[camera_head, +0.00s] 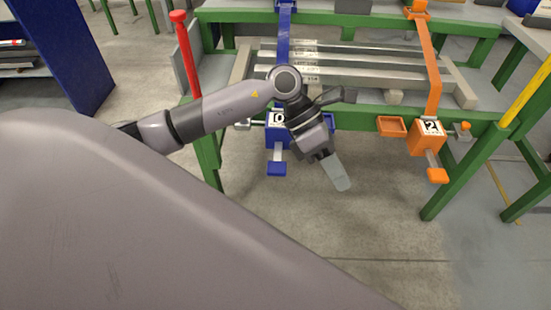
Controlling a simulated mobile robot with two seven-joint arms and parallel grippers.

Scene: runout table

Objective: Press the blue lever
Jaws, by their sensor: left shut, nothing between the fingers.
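The blue lever (277,168) is a small flat paddle below a blue box (277,124) with a black-and-white number plate, under a blue upright at the table's front. My left arm comes in from the left and crosses in front of the blue unit, hiding part of it. My left gripper (341,184) is shut and empty. It points down and to the right of the blue lever, apart from it in the picture. My right gripper is not in view.
A green-framed table (370,123) carries several metal bars (370,77). To the right stand an orange box (427,136) marked 2 and an orange lever (437,175). A red post (185,55) stands left, a yellow one (525,93) right. The near floor is clear.

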